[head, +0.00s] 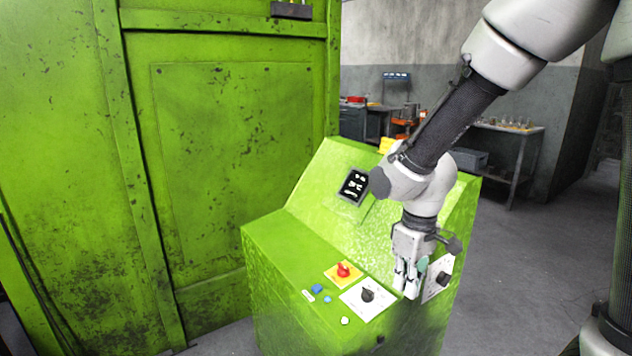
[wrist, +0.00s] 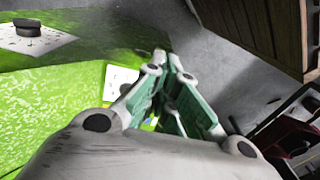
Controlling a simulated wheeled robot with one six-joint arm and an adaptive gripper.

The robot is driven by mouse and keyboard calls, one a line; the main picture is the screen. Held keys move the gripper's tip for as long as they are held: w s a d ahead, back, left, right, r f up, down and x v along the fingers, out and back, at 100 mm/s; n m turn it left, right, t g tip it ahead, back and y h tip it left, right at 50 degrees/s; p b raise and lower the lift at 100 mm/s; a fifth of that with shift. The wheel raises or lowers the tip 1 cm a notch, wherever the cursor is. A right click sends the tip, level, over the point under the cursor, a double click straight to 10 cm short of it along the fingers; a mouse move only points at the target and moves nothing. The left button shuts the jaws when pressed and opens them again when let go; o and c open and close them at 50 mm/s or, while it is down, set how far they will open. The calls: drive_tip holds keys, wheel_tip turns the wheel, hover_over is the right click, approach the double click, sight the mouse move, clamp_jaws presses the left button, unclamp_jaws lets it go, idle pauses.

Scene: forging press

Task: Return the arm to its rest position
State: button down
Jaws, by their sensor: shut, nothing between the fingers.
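My gripper (head: 408,284) is shut and empty. In the head view it points down at the right edge of a green control console (head: 285,245), in front of a white plate with a black knob (head: 443,278). I cannot tell whether it touches the console. My arm reaches in from the upper right. In the wrist view the closed fingers (wrist: 172,75) point away, with the green console on the left and grey floor beyond.
The console top carries a red knob on a yellow plate (head: 344,271), a black knob on a white plate (head: 367,295) and blue buttons (head: 317,289). A tall green press panel (head: 230,150) stands at left. A bench (head: 510,130) stands behind. Grey floor (head: 520,260) at right is clear.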

drive_tip(key=s+d+r+m+t, duration=0.2)
drive_tip(key=s+d+r+m, duration=0.1)
drive_tip(key=s+d+r, duration=0.3)
drive_tip(key=s+d+r+m+t, duration=0.2)
drive_tip(key=s+d+r+m, duration=0.2)
drive_tip(key=d+r, duration=0.7)
drive_tip(key=s, duration=0.2)
drive_tip(key=shift+s+d+m, duration=0.3)
drive_tip(key=shift+s, duration=0.1)
idle(0.8)
